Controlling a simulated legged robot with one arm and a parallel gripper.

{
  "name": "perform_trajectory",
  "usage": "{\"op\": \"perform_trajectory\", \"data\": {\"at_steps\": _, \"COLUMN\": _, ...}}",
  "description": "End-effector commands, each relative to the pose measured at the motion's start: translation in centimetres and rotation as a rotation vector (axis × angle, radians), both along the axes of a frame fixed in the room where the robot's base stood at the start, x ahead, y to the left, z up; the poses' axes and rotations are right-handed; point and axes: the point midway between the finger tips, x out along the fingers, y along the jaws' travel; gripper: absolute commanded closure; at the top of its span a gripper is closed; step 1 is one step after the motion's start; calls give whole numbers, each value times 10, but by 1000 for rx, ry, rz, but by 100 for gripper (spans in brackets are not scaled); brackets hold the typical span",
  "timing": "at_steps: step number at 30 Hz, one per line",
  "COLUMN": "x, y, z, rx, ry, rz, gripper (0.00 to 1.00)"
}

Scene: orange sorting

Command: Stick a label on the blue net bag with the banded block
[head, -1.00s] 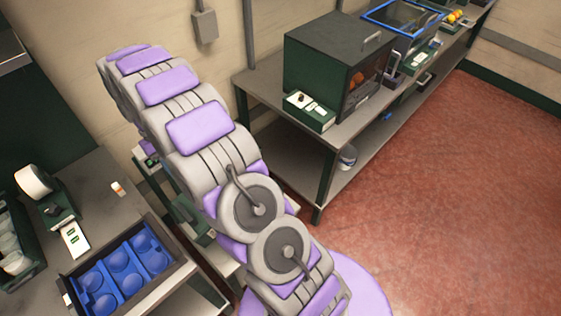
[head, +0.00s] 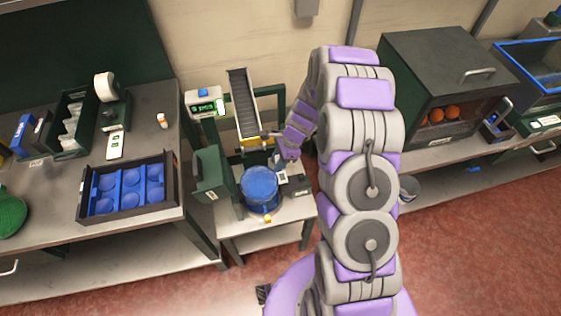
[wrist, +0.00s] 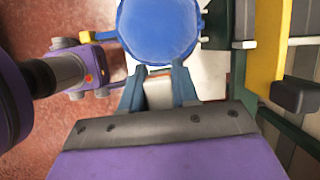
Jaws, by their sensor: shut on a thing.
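The blue net bag (head: 261,188) is a rounded blue bundle on a small table below a dark sloped chute. It also shows at the top of the wrist view (wrist: 160,28). In the wrist view my gripper (wrist: 163,82) is shut on a pale block (wrist: 159,95) with an orange-red band near its far end. The block points at the bag's near edge. I cannot tell whether they touch. In the head view my arm reaches down to the right of the chute, and the held block is not clear there.
A green-fronted machine with a display (head: 206,107) and the chute (head: 243,97) stand close behind the bag. A blue tray (head: 127,188) is on the left bench. A dark cabinet (head: 440,80) holding oranges stands right. Open red floor lies at the right front.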

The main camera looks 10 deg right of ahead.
Motion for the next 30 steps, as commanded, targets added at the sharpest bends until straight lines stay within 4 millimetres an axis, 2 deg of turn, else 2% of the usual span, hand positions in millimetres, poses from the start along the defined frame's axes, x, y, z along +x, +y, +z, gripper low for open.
{"op": "perform_trajectory", "data": {"at_steps": 4, "x": -3, "y": -6, "z": -6, "rx": 5, "ry": 1, "rz": -57, "gripper": 100}}
{"op": "perform_trajectory", "data": {"at_steps": 11, "x": -3, "y": -6, "z": -16, "rx": 5, "ry": 0, "rz": -57, "gripper": 100}}
{"op": "perform_trajectory", "data": {"at_steps": 24, "x": -3, "y": -6, "z": -54, "rx": 5, "ry": 0, "rz": -55, "gripper": 100}}
{"op": "perform_trajectory", "data": {"at_steps": 30, "x": -3, "y": -6, "z": -64, "rx": 5, "ry": 0, "rz": -55, "gripper": 100}}
